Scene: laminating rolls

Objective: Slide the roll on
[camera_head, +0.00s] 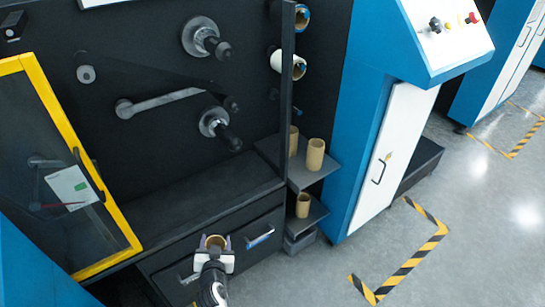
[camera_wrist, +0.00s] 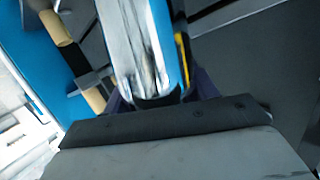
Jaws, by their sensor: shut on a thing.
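My gripper (camera_head: 214,247) is low at the bottom middle of the head view, in front of the machine's drawers. Its purple fingers are shut on a roll (camera_head: 215,241), of which a brown core end shows at the top. In the wrist view the held roll (camera_wrist: 140,40) appears pale and shiny with a blue edge, between the purple fingers. The black machine panel carries an upper spindle (camera_head: 212,43) and a lower spindle (camera_head: 220,129), both bare and sticking out. My gripper is below and apart from both.
A yellow-framed clear door (camera_head: 50,92) stands open at left. A dark ledge (camera_head: 200,205) juts below the spindles. At right a divider post (camera_head: 287,80) borders a rack with a white roll (camera_head: 290,63) and brown cores (camera_head: 315,153) on shelves. Grey floor is clear at right.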

